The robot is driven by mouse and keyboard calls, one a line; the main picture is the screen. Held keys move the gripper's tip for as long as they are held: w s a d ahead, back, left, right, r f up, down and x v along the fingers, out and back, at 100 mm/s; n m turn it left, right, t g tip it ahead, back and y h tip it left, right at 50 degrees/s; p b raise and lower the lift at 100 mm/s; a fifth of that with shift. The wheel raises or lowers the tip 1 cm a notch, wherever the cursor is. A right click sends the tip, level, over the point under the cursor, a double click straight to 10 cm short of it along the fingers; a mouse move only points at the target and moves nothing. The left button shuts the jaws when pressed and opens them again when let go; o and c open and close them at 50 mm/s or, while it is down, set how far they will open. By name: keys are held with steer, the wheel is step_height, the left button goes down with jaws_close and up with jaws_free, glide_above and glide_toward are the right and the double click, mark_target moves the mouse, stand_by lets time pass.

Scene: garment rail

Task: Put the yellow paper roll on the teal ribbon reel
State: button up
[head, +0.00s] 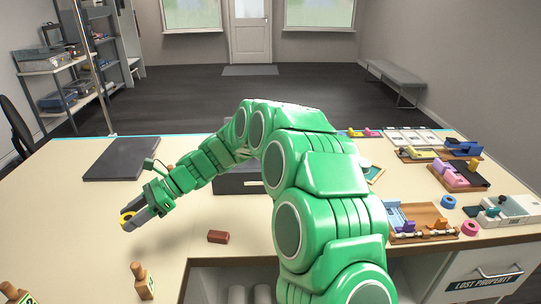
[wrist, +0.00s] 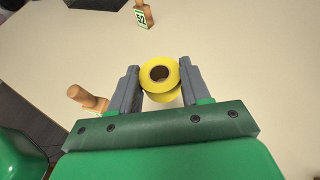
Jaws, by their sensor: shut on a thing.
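The yellow paper roll (head: 126,217) is in my gripper (head: 131,220) over the left part of the table. In the wrist view the yellow paper roll (wrist: 158,76) sits between the two grey fingers of my gripper (wrist: 160,78), its dark core hole facing the camera. The fingers touch it on both sides. I cannot tell how high it is above the table. I cannot clearly make out the teal ribbon reel. My arm hides part of the table's middle.
A dark flat panel (head: 122,159) lies at the table's back left. Wooden stamps (head: 142,281) stand near the front left, and a dark red block (head: 218,237) lies at the middle front. Trays, a blue roll (head: 447,201) and a pink roll (head: 470,228) crowd the right side.

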steer(key=w+d+r+m+t, duration=0.1)
steer(key=w+d+m+t, duration=0.2)
steer(key=w+d, duration=0.6)
steer(key=w+d+r+m+t+y, duration=0.1)
steer(key=w+d+m+t, duration=0.3)
steer(key=d, duration=0.8)
steer(key=w+d+r+m+t, duration=0.1)
steer(key=w+d+m+t, duration=0.15)
steer(key=w+d, duration=0.65)
steer(key=s+d+r+m+t+h, duration=0.1)
steer(key=d+r+m+t+h, duration=0.2)
steer(key=d, duration=1.6)
steer(key=s+d+m+t+h, duration=0.15)
steer(key=d+m+t, duration=0.35)
steer(key=d, duration=1.5)
glide_above(366, 164)
steer(key=shift+h, duration=0.45)
steer(key=shift+s+f, duration=0.15)
steer(key=shift+f, duration=2.2)
steer(key=shift+s+f, duration=0.15)
steer(key=shift+f, duration=2.15)
steer(key=shift+w+f, duration=0.2)
steer(key=shift+f, duration=1.55)
steer(key=shift+f, duration=0.1)
